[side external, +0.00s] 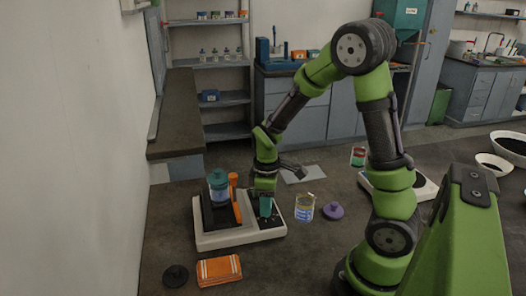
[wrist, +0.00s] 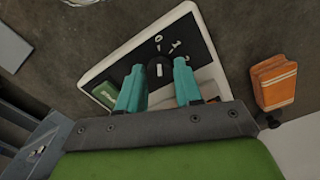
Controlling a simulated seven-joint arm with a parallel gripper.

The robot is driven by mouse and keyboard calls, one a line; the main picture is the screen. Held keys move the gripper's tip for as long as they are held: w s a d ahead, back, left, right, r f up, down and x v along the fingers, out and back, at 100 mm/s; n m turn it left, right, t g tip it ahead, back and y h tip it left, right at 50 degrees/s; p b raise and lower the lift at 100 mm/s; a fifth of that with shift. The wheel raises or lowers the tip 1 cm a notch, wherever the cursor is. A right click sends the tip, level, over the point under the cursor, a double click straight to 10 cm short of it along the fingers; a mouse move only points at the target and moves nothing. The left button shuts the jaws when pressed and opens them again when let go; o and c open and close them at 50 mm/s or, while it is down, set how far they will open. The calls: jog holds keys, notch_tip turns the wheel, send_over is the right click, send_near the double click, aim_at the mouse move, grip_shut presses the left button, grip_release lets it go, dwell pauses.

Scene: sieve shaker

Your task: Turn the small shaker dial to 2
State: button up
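The shaker, a white base (side external: 222,239) with a black top, stands on the bench at lower centre left in the side view. In the wrist view, the small round black dial (wrist: 159,71) sits on its dark panel, with a white pointer mark that looks near upright in the picture. Small white numerals arc above and right of it, too small to read surely. My gripper (wrist: 159,67) is open, its teal fingers on either side of the dial; contact cannot be told. In the side view, my gripper (side external: 265,208) is low over the panel and hides the dial.
A teal-lidded jar (side external: 218,188) and an orange upright part (side external: 235,203) stand on the shaker, left of my gripper. A glass jar (side external: 304,208) and purple lid (side external: 333,211) are close on the right.

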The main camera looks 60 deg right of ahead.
jog(key=c, duration=0.6)
jog(key=shift+o, duration=0.2)
jog(key=shift+m, duration=0.4)
jog(key=m, duration=0.2)
jog(key=shift+m, duration=0.4)
jog(key=m, duration=0.4)
jog(key=shift+m, duration=0.3)
jog(key=m, duration=0.3)
jog(key=shift+m, duration=2.2)
